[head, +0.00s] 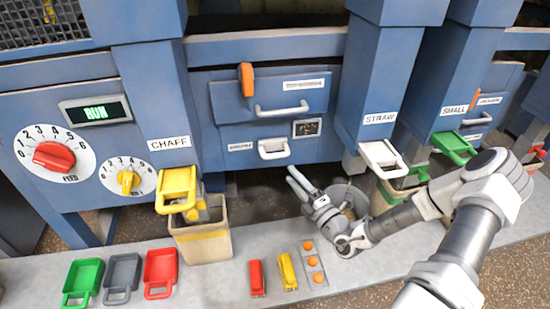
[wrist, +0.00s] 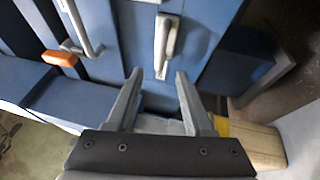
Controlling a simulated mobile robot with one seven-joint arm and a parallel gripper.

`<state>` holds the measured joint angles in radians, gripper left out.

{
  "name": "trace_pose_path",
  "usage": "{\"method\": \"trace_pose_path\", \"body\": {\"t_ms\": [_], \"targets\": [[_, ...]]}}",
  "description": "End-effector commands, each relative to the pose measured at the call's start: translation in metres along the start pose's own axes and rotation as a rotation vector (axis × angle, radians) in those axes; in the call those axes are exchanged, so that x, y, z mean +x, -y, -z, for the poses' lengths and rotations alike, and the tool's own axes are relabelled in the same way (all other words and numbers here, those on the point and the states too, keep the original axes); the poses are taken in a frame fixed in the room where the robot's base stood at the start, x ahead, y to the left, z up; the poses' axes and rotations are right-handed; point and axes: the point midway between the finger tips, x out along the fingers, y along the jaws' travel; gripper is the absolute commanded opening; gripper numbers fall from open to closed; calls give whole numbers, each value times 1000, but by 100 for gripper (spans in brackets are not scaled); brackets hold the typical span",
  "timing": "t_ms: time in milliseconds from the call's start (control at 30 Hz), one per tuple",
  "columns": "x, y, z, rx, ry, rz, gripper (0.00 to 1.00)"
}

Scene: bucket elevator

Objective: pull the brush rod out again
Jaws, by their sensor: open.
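A pale handle (head: 274,149) sits on the blue panel below the drawer, beside a small label too small to read. I take it to be the brush rod's handle; no rod shaft shows. My gripper (head: 294,178) is open and empty, low in front of the panel, just below and right of that handle. In the wrist view the handle (wrist: 166,42) lies beyond my open fingertips (wrist: 154,76), apart from them and not between them.
The blue drawer (head: 225,102) with a bar handle and orange latch (head: 246,79) is above. A chaff bin (head: 204,235) stands at left. A round bucket (head: 345,200) is behind my wrist. Scoops and small red and yellow blocks lie on the ledge.

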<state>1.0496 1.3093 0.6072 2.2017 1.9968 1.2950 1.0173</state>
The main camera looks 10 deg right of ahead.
Motion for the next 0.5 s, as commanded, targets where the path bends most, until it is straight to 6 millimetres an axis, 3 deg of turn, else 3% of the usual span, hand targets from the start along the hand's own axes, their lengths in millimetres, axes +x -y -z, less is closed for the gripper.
{"method": "trace_pose_path", "body": {"t_ms": [300,500], "targets": [[67,2,1,-2,-3,-1,52],[92,1,0,-2,-1,0,52]]}}
